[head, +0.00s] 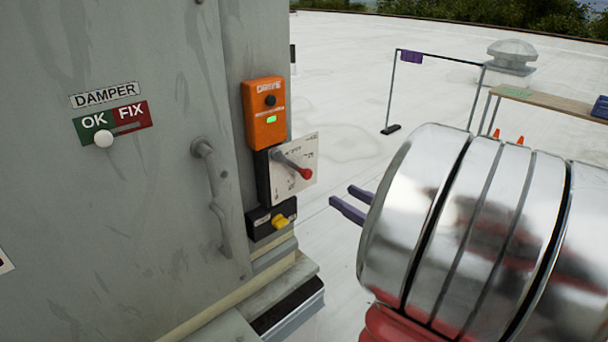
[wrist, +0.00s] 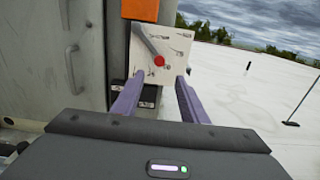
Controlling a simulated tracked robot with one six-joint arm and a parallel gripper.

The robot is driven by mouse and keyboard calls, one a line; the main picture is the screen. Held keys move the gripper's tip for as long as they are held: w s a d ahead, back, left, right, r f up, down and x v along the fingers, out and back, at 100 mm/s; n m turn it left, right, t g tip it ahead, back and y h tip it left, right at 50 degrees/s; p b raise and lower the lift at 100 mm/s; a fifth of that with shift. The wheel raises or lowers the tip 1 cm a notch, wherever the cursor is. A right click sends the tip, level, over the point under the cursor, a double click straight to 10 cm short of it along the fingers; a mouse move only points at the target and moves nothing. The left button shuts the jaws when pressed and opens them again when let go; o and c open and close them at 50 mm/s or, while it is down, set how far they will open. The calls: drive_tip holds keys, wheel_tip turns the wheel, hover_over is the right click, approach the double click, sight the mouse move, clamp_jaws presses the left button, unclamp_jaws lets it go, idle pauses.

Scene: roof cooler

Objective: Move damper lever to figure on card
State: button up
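The damper lever (head: 291,163) is a grey rod with a red knob, mounted on a white marked plate (head: 306,152) on the cabinet's side. In the wrist view the lever (wrist: 147,42) slopes from upper left down to the red knob. The plate's marks are too small to read. My gripper (head: 353,199) is open and empty, to the right of the plate and apart from it. In the wrist view its purple fingers (wrist: 211,83) point toward the plate, with the knob between and beyond the tips. A DAMPER label (head: 105,94) sits above an OK/FIX slider (head: 112,125) with its white knob under OK. No separate card is clearly visible.
An orange DRIVE box (head: 265,112) with a lit green light is above the plate. A black box with a yellow knob (head: 280,222) is below it. A door handle (head: 212,195) juts from the grey cabinet (head: 155,230).

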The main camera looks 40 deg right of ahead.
sight(309, 176)
drive_tip(key=shift+w+a, duration=0.2)
drive_tip(key=shift+w, duration=6.75)
clamp_jaws()
